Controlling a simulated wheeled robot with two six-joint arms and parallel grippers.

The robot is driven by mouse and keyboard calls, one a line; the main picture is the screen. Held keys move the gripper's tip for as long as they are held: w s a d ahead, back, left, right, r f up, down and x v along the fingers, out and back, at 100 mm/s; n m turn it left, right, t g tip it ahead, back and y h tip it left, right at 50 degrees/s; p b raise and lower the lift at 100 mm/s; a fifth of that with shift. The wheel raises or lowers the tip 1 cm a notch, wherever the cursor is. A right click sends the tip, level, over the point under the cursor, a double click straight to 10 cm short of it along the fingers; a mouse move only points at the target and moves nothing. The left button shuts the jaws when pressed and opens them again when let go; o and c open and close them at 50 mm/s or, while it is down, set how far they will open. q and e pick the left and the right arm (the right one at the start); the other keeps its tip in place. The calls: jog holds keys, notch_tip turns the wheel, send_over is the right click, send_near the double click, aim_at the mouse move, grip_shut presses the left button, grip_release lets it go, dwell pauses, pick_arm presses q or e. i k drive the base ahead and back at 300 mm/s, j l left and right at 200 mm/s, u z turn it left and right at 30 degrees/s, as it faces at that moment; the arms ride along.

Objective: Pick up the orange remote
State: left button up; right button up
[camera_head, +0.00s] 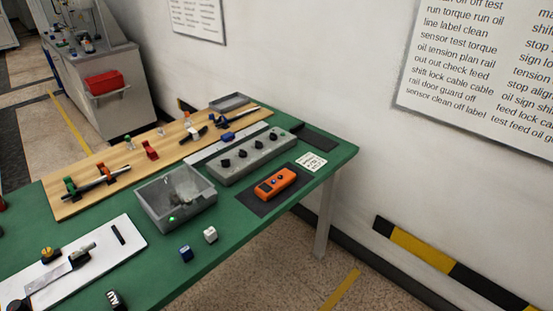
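The orange remote (276,183) lies on a dark mat (254,204) near the right front edge of the green table. It has dark buttons on its top face and lies at a slant. Nothing touches it from above. Neither of my grippers shows in the head view.
The green table (236,233) also holds a grey bin (152,213), a grey block with several black knobs (260,151), a wooden board (95,168) with clamps, a white card (311,162) and small cubes (210,235). A wall stands behind the table's right end.

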aim_at(265, 191)
jog(key=i+l+u, duration=0.1)
jog(key=u, duration=0.35)
jog(key=l+u, duration=0.25)
jog(key=u, duration=0.2)
jog(key=i+l+u, duration=0.15)
jog(key=l+u, duration=0.15)
jog(key=l, duration=0.95)
jog(key=l+u, duration=0.3)
jog(key=l, duration=1)
